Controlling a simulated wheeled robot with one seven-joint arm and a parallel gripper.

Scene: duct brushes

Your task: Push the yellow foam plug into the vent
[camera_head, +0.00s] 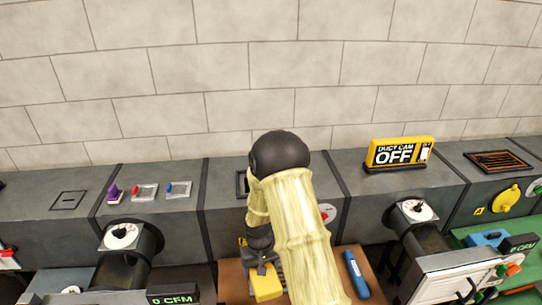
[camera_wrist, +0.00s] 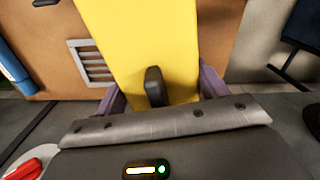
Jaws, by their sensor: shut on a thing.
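The yellow foam plug (camera_head: 267,286) is a yellow block held low over the brown bench, near the bottom middle of the head view. In the wrist view the plug (camera_wrist: 150,35) fills the upper middle, with a dark knob-like part (camera_wrist: 155,87) in front of it. My gripper (camera_head: 262,264) is shut on the plug; its purple fingers show on both sides of it in the wrist view (camera_wrist: 160,95). A pale slotted grille (camera_wrist: 92,62) shows beside the plug on the brown surface. A dark square opening (camera_head: 242,183) in the duct is partly hidden by my arm. I cannot tell which is the vent.
A blue cylinder (camera_head: 356,272) lies on the brown bench (camera_head: 340,258). A yellow "DUCT CAM OFF" sign (camera_head: 400,153) stands on the duct. A rust-coloured slotted vent (camera_head: 497,160) is at the far right.

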